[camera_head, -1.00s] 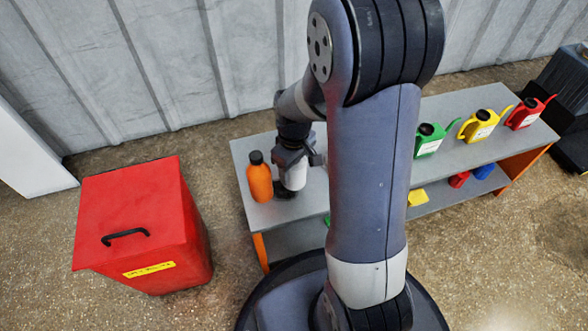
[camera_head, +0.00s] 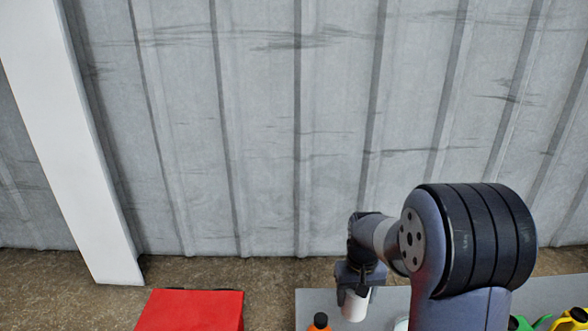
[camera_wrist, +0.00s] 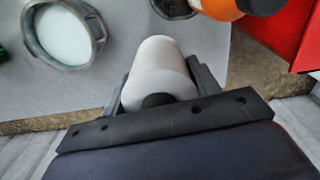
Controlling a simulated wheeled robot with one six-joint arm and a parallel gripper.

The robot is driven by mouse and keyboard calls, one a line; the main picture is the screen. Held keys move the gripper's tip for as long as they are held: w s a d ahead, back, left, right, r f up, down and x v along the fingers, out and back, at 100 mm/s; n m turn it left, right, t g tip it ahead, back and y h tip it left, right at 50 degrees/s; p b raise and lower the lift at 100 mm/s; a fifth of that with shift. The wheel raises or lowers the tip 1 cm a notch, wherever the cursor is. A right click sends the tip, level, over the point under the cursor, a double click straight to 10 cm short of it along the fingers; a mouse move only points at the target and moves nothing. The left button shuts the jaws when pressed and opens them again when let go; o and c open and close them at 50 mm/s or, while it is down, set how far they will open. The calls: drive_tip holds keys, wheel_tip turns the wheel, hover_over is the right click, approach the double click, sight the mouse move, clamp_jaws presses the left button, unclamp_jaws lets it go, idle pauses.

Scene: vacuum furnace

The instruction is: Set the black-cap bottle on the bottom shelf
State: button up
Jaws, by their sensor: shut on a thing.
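My gripper (camera_head: 357,284) is shut on a white bottle (camera_head: 355,305). In the wrist view the white bottle (camera_wrist: 160,65) sits between the two fingers (camera_wrist: 160,88), and a dark cap (camera_wrist: 156,100) shows at its near end. The bottle is held above the grey top of the shelf unit (camera_head: 385,300). An orange bottle with a black cap (camera_head: 319,322) stands on that top, left of the held bottle and partly cut off. It also shows in the wrist view (camera_wrist: 222,9). The bottom shelf is out of view now.
A red box (camera_head: 195,312) stands left of the shelf unit. A round metal holder (camera_wrist: 66,35) with something white inside sits on the shelf top, with a dark round holder (camera_wrist: 174,6) nearby. Green (camera_head: 528,323) and yellow (camera_head: 570,320) cans stand right. The wall (camera_head: 270,130) rises behind.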

drive_tip(key=shift+w+r+m+p, duration=0.35)
drive_tip(key=shift+w+m, duration=0.25)
drive_tip(key=shift+w, duration=0.05)
wheel_tip(320, 180, up, 23)
drive_tip(key=s+p, duration=0.2)
drive_tip(key=p, duration=3.1)
drive_tip(key=shift+s, duration=0.2)
